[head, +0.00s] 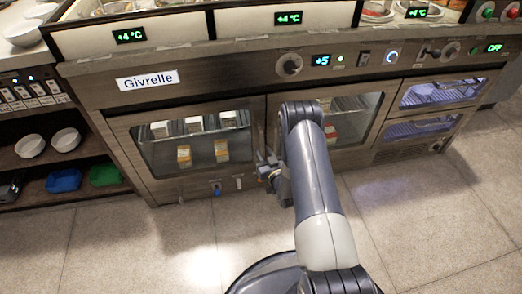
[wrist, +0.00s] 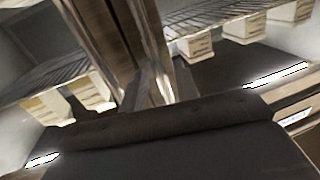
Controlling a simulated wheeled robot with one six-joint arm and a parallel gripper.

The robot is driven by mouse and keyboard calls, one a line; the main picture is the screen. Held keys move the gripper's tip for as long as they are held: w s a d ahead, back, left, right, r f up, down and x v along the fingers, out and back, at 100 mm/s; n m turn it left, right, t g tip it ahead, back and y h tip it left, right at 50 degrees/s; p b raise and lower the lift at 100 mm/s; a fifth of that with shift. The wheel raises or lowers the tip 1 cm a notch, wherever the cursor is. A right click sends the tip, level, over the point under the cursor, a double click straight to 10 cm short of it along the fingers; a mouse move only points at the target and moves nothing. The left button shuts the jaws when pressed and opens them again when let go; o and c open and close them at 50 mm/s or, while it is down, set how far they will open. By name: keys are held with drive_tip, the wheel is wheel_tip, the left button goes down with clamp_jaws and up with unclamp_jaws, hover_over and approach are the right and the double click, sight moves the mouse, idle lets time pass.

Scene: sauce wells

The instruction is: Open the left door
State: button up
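The left door (head: 195,143) is a steel-framed glass door on the counter front, and it looks closed. Packets and trays show behind its glass. A vertical metal bar, apparently its handle (head: 261,135), stands near its right edge and shows in the wrist view (wrist: 152,45). My gripper (head: 265,158) is at the lower part of this edge, close to the bar. I cannot tell whether either touches the bar. My arm hides part of the door to the right.
The neighbouring glass door (head: 358,118) and two drawers (head: 440,93) are to the right. An open shelf (head: 85,195) with bowls and coloured trays stands at the left. Small blue and white items (head: 217,188) show at the door's foot. The tiled floor (head: 130,245) in front is clear.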

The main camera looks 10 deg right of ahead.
drive_tip(key=shift+w+a, duration=0.2)
drive_tip(key=shift+w, duration=0.85)
clamp_jaws()
